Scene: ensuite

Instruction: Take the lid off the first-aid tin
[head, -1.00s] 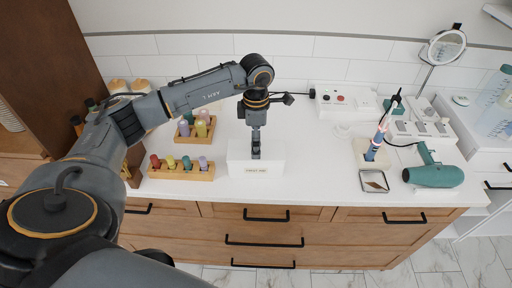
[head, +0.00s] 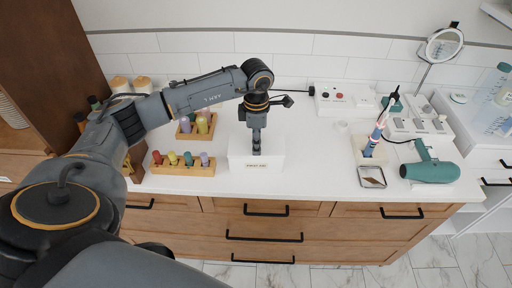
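The white first-aid tin (head: 256,165) sits on the white counter, with its small label on the front face. Its lid (head: 273,146) is the white top; I cannot make out a seam between lid and tin. My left gripper (head: 256,150) points straight down over the middle of the tin, its fingertips at the lid's top. The fingers look close together, but whether they are shut on a handle is hidden at this size. My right gripper is not in view.
Wooden racks of coloured bottles (head: 183,166) stand left of the tin. To the right are a small square tray (head: 371,177), a teal hair dryer (head: 431,172), a white socket box (head: 343,98) and a round mirror (head: 444,45). The counter right of the tin is clear.

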